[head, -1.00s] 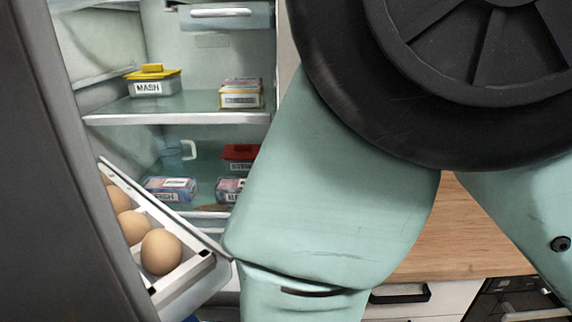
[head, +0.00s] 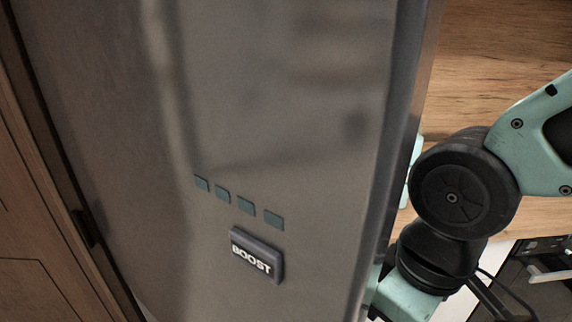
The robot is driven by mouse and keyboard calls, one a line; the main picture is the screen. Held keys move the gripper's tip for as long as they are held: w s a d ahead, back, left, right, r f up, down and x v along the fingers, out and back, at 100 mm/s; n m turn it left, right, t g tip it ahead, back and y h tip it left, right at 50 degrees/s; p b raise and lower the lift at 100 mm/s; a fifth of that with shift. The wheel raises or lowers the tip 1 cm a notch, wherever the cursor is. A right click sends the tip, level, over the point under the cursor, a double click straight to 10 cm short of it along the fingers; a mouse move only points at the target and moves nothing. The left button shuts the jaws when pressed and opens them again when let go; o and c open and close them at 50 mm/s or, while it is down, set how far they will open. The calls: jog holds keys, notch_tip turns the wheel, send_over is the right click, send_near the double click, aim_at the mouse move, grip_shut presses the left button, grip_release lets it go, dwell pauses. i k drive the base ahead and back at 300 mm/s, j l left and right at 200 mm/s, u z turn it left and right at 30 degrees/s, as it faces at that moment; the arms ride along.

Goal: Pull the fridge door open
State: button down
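The fridge door (head: 290,110) fills the middle of the head view, showing its grey metal outer face. It carries a BOOST button (head: 256,256) and a row of small dark squares. Its right edge runs nearly upright through the picture. The fridge's inside is hidden. My arm (head: 452,198) is at the right, and parts of it pass behind the door's right edge. My gripper cannot be made out, so its hold on the door cannot be told. How wide the door stands open cannot be judged from this view.
A brown wooden panel (head: 30,230) stands close at the left. An oak surface (head: 490,60) is behind my arm at the right. White and black kitchen fronts with a pale handle (head: 550,274) are at the lower right.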

aim_at(307, 113)
jog(key=i+l, duration=0.1)
jog(key=l, duration=0.25)
jog(key=i+l, duration=0.15)
jog(key=l, duration=0.2)
jog(key=i+l, duration=0.1)
jog(key=l, duration=0.25)
jog(key=i+l+u, duration=0.1)
jog(key=l+u, duration=1.05)
jog(key=u, duration=0.2)
